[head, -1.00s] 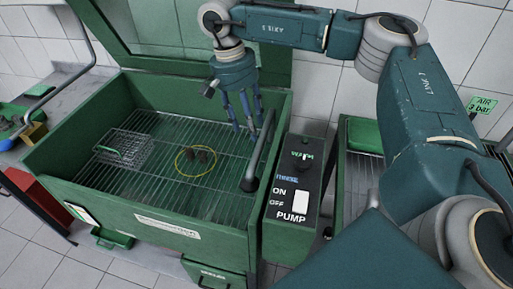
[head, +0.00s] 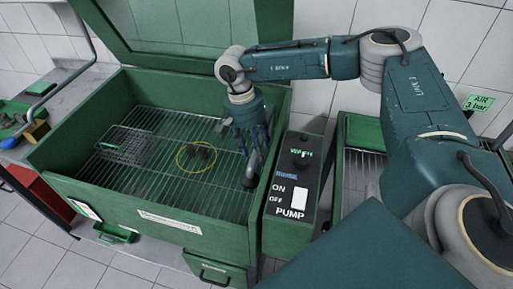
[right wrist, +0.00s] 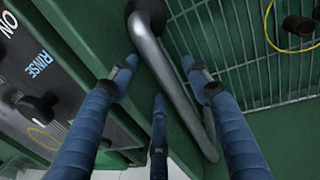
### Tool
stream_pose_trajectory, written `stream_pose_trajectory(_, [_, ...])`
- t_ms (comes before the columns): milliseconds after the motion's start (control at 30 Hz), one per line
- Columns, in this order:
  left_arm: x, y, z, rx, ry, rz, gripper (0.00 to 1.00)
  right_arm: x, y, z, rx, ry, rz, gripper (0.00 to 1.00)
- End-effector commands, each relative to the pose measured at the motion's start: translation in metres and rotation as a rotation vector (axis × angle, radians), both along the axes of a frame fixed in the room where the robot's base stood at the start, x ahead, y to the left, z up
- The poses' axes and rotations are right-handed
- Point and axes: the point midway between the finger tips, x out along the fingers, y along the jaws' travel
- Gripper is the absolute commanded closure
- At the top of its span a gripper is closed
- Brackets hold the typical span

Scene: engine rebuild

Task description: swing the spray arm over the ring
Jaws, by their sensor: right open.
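The spray arm (head: 254,163), a bent grey pipe with a black end, stands at the right inner side of the green wash tank. In the right wrist view the pipe (right wrist: 176,84) runs diagonally below the fingers. The thin yellow ring (head: 177,158) lies flat on the tank's wire grate, left of the spray arm, with small dark parts inside it. The ring (right wrist: 271,40) is partly cut off in the right wrist view. My right gripper (head: 255,138) is open over the spray arm, its blue fingers around the pipe from above; contact cannot be told. My left gripper is not in view.
A wire basket (head: 124,146) sits on the grate left of the ring. The pump panel (head: 291,185) with knobs and a switch stands just right of the tank. The tank's raised lid (head: 180,22) is behind. The grate's front is clear.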

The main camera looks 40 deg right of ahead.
Motion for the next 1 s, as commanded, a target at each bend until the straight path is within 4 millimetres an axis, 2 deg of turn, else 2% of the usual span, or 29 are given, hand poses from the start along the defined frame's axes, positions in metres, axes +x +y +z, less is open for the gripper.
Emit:
stream_pose_trajectory(67, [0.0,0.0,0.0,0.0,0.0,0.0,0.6,0.0,0.0,0.0,0.0,0.0,0.0,0.55])
stream_pose_trajectory(300, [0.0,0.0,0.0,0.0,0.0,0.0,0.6,0.0,0.0,0.0,0.0,0.0,0.0,1.0])
stream_pose_trajectory(667, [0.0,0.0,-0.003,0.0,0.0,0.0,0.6,0.006,0.005,0.0,0.0,0.0,-0.029,1.0])
stream_pose_trajectory(1000, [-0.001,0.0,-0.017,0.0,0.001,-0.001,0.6,0.039,0.03,-0.001,0.002,-0.001,-0.237,1.0])
